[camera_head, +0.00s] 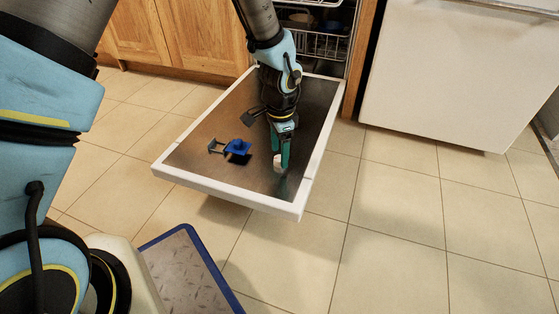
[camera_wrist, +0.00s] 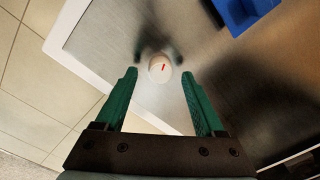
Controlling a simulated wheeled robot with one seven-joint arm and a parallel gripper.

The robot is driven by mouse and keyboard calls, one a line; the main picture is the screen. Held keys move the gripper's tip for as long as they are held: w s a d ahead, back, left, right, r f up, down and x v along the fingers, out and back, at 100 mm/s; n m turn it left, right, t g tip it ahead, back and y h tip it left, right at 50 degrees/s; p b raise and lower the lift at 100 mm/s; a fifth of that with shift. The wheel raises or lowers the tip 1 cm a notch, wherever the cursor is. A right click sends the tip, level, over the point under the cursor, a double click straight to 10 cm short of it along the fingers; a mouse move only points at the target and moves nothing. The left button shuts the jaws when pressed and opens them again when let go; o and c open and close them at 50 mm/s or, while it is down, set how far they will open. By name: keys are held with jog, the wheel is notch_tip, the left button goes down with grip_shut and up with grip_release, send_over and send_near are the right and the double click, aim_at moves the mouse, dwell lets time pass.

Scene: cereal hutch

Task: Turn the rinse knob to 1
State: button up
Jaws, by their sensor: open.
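The rinse knob (camera_wrist: 160,70) is a small round white knob with a short red mark, set on the metal inner face of the lowered dishwasher door. In the wrist view the red mark slants slightly right of straight up; no numbers are legible around it. The knob also shows as a small pale shape (camera_head: 278,160) in the head view, partly hidden by my gripper. My gripper (camera_wrist: 159,74) has two green fingers, open, one on each side of the knob in the wrist view, with visible gaps. Whether the tips reach down to the knob's height I cannot tell.
The open door has a white rim (camera_head: 228,196). A blue part (camera_head: 237,147) stands on it left of my gripper, also in the wrist view (camera_wrist: 245,12). A dish rack (camera_head: 318,42) is behind, a white appliance (camera_head: 450,75) at right. Tiled floor lies clear at right.

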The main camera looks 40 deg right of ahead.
jog(key=shift+f, duration=0.85)
jog(key=shift+c, duration=0.2)
grip_shut()
